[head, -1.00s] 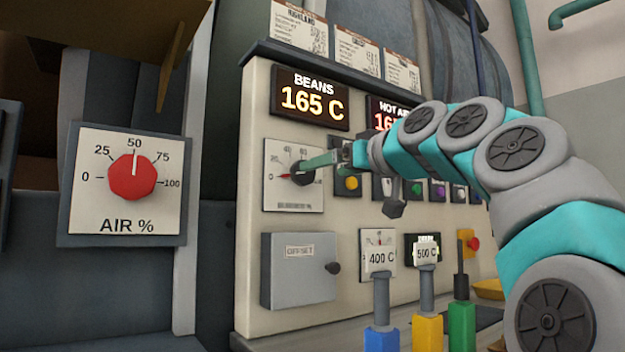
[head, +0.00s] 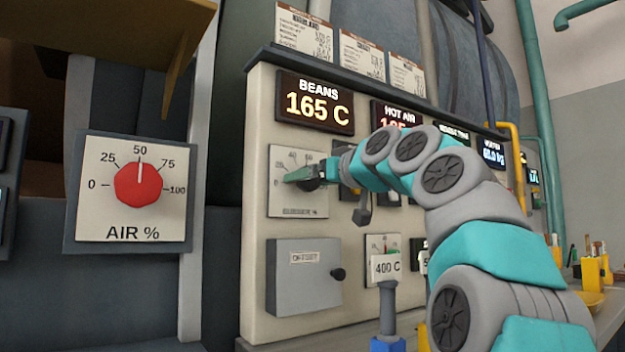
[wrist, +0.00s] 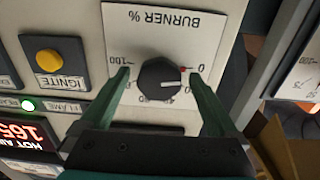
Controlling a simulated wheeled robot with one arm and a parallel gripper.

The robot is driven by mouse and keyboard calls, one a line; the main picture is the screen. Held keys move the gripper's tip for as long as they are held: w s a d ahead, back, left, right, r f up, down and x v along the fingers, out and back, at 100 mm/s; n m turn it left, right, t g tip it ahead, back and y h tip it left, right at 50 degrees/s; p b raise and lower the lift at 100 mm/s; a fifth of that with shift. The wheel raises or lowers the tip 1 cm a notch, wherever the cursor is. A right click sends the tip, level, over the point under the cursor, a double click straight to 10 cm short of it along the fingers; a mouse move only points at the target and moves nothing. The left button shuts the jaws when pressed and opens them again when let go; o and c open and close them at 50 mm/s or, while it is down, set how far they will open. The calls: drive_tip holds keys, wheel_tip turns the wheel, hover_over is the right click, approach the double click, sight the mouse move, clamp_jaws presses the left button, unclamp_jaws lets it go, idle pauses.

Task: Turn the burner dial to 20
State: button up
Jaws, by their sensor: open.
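The burner dial (wrist: 160,78) is a black round knob on a white plate marked BURNER % (wrist: 165,18), seen upside down in the wrist view. Its white line points right, a little below the 0 label, with a red mark beside it. My gripper (wrist: 159,73) is open, with one green finger on each side of the knob. Small gaps seem to show between fingers and knob; contact is unclear. In the head view the burner dial (head: 311,184) is partly hidden behind my gripper (head: 302,173).
The yellow IGNITE button (wrist: 48,61) is beside the burner plate. A grey OFFSET box (head: 303,277) with a black knob sits below it. The red AIR % dial (head: 138,184) stands at the left, reading about 50. A 400 C tag (head: 386,267) is at lower right.

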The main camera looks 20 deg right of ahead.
drive_tip(key=shift+c, duration=0.4)
drive_tip(key=c, duration=1.3)
drive_tip(key=shift+a+m+p, duration=0.1)
drive_tip(key=shift+m+p, duration=3.35)
drive_tip(key=shift+m, duration=0.45)
